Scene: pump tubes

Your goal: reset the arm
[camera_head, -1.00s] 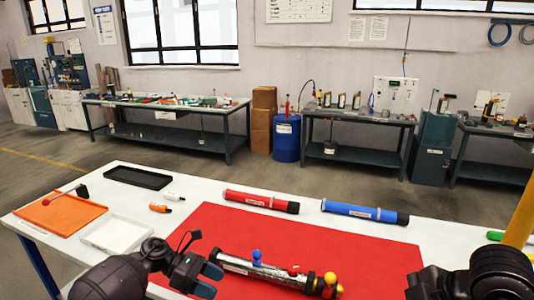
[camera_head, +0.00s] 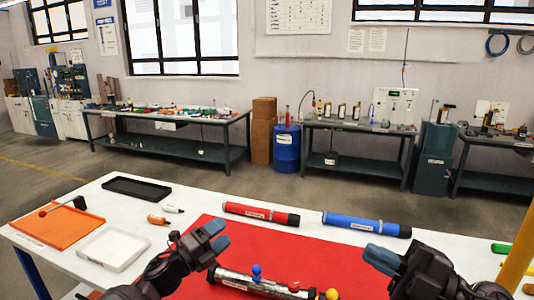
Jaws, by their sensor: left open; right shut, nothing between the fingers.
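My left gripper (camera_head: 217,236) is open and empty, raised over the left edge of the red mat (camera_head: 340,240), above the left end of a silver tube. My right gripper (camera_head: 378,256) is shut and empty, over the right part of the mat. The silver tube (camera_head: 236,279) lies on the mat with a blue ball (camera_head: 257,269), a red ball (camera_head: 294,286) and a yellow ball (camera_head: 332,294) on it. Its lower right end is cut off by the frame. A red tube (camera_head: 260,213) and a blue tube (camera_head: 365,224) lie behind it.
A yellow post (camera_head: 519,250) stands at the right. Benches are along the far wall.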

